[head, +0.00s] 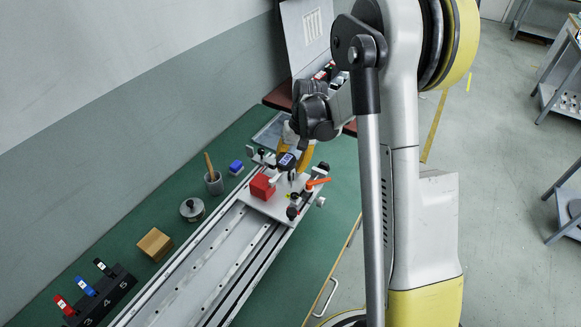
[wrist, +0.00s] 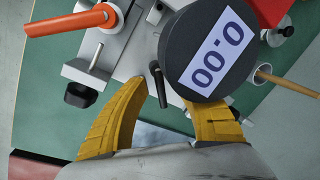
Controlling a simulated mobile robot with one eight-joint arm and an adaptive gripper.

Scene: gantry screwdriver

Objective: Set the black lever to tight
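The small black lever (wrist: 157,82) shows in the wrist view, standing on the light metal plate (wrist: 127,62) beside a round black gauge (wrist: 190,45) that reads 0.00. My gripper (wrist: 172,93) is open, with its yellow fingers spread on either side of the lever. I cannot tell whether a finger touches it. The right finger is partly hidden behind the gauge. In the head view my gripper (head: 302,157) is over the carriage plate (head: 276,208), near the gauge (head: 287,160); I cannot make out the black lever there.
An orange lever (head: 318,183) and a red block (head: 262,187) are on the carriage. The rail (head: 205,270) runs toward the front left. A cup with a stick (head: 213,182), a wooden block (head: 154,244) and a numbered holder (head: 100,300) stand left of it on the green table.

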